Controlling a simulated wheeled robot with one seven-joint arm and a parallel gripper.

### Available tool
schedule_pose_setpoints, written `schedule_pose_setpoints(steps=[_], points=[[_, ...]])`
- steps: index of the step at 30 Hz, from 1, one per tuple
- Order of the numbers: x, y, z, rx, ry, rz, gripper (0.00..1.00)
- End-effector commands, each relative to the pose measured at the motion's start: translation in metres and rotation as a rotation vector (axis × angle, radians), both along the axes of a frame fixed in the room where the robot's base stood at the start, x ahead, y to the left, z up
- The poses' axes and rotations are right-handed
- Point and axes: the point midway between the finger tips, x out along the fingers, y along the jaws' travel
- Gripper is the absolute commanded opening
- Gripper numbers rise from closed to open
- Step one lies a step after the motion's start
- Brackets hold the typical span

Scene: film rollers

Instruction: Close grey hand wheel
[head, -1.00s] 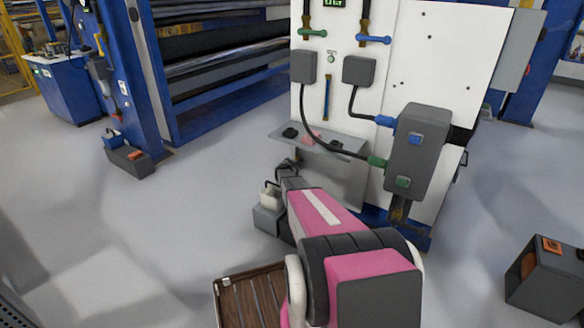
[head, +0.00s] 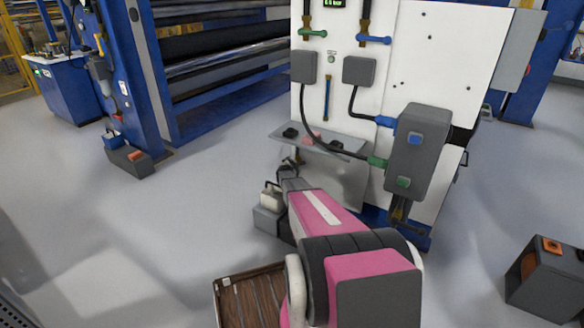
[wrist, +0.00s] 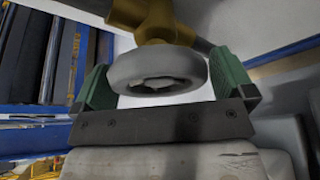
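The grey hand wheel (wrist: 155,72) sits on a brass valve stem (wrist: 150,22) in the wrist view. My gripper (wrist: 162,82) has its green fingers wide apart, one on each side of the wheel. The wheel's rim comes very close to both fingers; I cannot tell whether they touch it. A white surface shows below the wheel, between the fingers. In the head view my arm reaches toward the lower part of the white panel (head: 440,55), and the wheel and fingers cannot be made out there.
A small grey shelf (head: 345,148) juts from the panel above my forearm. A dark grey box with cables (head: 415,150) hangs at its right. A blue roller frame (head: 150,90) stands at left. An open grey box (head: 550,280) lies at right.

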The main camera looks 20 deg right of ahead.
Motion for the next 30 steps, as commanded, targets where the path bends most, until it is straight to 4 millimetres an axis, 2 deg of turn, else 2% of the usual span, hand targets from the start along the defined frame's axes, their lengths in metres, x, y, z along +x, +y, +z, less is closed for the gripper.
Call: schedule_pose_setpoints(steps=[11, 17, 27, 30], points=[[-0.005, 0.004, 0.003, -0.001, 0.000, 0.001, 1.00], [-0.026, 0.018, 0.010, 0.000, 0.000, 0.002, 1.00], [-0.074, 0.053, 0.027, -0.001, 0.000, 0.001, 1.00], [-0.082, 0.059, 0.030, 0.001, 0.000, 0.001, 1.00]])
